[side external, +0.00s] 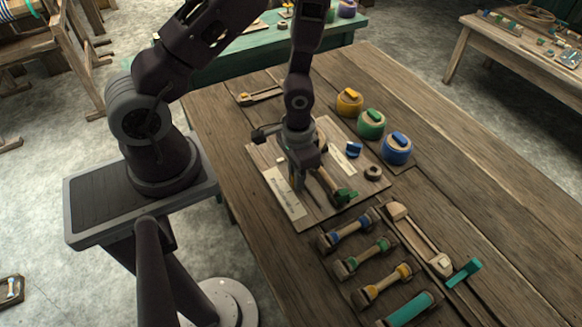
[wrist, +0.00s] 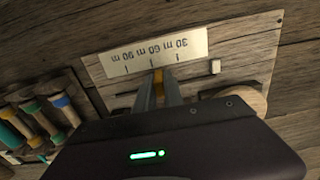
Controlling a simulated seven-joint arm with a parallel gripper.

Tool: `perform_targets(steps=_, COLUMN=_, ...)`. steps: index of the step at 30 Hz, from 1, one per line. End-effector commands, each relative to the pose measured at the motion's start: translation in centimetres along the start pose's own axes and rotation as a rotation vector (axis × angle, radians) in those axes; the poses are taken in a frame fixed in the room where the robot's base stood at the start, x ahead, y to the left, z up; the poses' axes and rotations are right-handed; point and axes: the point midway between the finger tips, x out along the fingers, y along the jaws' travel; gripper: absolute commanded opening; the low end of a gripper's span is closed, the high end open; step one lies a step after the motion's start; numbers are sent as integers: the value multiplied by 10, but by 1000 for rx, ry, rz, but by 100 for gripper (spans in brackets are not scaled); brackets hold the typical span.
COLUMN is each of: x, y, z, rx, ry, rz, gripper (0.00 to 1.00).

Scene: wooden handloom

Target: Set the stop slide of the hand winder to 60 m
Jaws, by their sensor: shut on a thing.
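The hand winder's board (side external: 312,215) lies on the wooden table, and it also shows in the wrist view (wrist: 240,62). Its pale scale plate (wrist: 150,50) carries 30 m, 60 m and 90 m, upside down in the wrist view, with 30 m at the right. My gripper (wrist: 159,88) is shut on the orange stop slide (wrist: 158,76), whose top shows between the fingers. The slide stands near the middle tick, apparently slightly toward 30 m. In the side view my gripper (side external: 298,186) is low over the board beside the scale plate (side external: 284,194) and hides the slide.
A green-handled crank (side external: 346,195) lies just right of my gripper. Yellow (side external: 349,101), green (side external: 371,123) and blue (side external: 397,148) round pots stand behind. Several bobbins (side external: 368,249) lie in front. The table's right side is clear.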

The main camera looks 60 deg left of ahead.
Motion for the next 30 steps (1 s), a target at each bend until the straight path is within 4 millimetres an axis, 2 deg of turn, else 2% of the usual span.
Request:
perform_targets(steps=3, x=-1, y=8, z=0, rx=1, ry=4, rz=1, gripper=0)
perform_targets(steps=10, x=-1, y=8, z=-1, rx=0, ry=4, rz=1, gripper=0)
perform_targets(steps=11, x=-1, y=8, z=-1, rx=0, ry=4, rz=1, gripper=15)
perform_targets(steps=14, x=0, y=8, z=-1, rx=0, ry=4, rz=1, gripper=34)
perform_targets(steps=23, x=-1, y=8, z=0, rx=0, ry=3, rz=1, gripper=35)
perform_targets(steps=26, x=-14, y=8, z=-2, rx=-1, ry=7, rz=2, gripper=35)
perform_targets(steps=30, x=-44, y=8, z=-2, rx=-3, ry=9, rz=2, gripper=35)
